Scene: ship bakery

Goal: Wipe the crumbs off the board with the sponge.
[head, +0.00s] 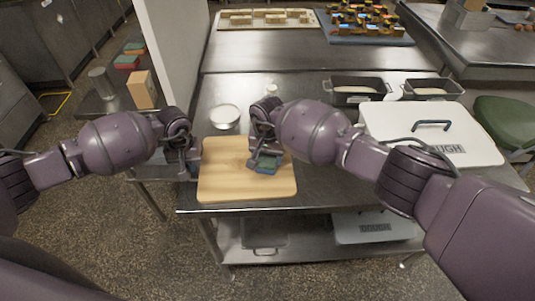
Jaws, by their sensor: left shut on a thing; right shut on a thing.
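The wooden board (232,186) lies on the steel table near its front edge. My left gripper (194,168) is at the board's left edge and is shut on it. My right gripper (264,160) is over the right half of the board, shut on the sponge (267,167). The sponge looks blue-green and is down at the board's surface; the gripper partly hides it. Whether it presses on the wood is hard to tell. Crumbs are too small to make out on the board.
A white bowl (225,116) stands behind the board. A wall panel (172,50) rises at the back left. The table behind the board is partly clear.

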